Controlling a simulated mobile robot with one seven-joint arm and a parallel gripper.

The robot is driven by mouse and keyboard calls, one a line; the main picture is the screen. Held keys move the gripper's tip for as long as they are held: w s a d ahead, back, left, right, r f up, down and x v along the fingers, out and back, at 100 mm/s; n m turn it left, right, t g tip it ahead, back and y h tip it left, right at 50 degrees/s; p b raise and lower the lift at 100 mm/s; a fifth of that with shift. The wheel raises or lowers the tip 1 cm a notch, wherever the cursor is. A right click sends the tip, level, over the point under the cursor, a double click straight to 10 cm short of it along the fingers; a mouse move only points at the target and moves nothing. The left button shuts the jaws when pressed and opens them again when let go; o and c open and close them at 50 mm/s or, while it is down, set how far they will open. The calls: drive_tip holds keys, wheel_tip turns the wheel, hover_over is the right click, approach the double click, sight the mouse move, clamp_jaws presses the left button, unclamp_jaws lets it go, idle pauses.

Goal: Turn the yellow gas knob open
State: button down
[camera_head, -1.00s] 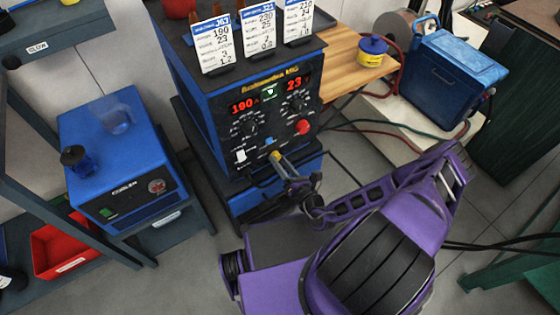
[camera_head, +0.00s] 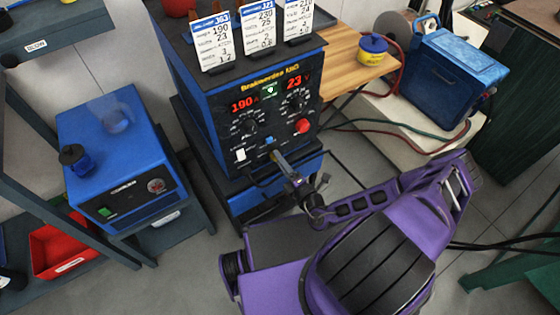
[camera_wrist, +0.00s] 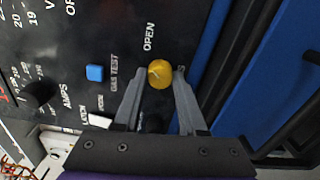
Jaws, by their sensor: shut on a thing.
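The yellow gas knob (camera_wrist: 160,74) sits on the black front panel of the welder, between my fingertips in the wrist view. A pale mark shows on its face, and the word OPEN (camera_wrist: 149,37) is printed just above it. My gripper (camera_wrist: 158,73) is shut on the knob, with one grey finger on each side. In the head view my gripper (camera_head: 275,156) reaches the lower edge of the welder's panel (camera_head: 258,143), and the knob is mostly hidden there.
A blue gas-test button (camera_wrist: 95,73) and a black knob (camera_wrist: 40,93) are left of my gripper. A red knob (camera_head: 303,126) is higher on the panel. A blue cooler (camera_head: 120,150) stands at left, and a wooden shelf (camera_head: 345,60) at right.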

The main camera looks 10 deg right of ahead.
drive_tip(key=shift+m, duration=0.6)
drive_tip(key=shift+c, duration=2.3)
unclamp_jaws()
drive_tip(key=shift+s, duration=0.1)
drive_tip(key=v, duration=1.7)
drive_tip(key=shift+p, duration=0.45)
drive_tip(key=shift+s, duration=0.1)
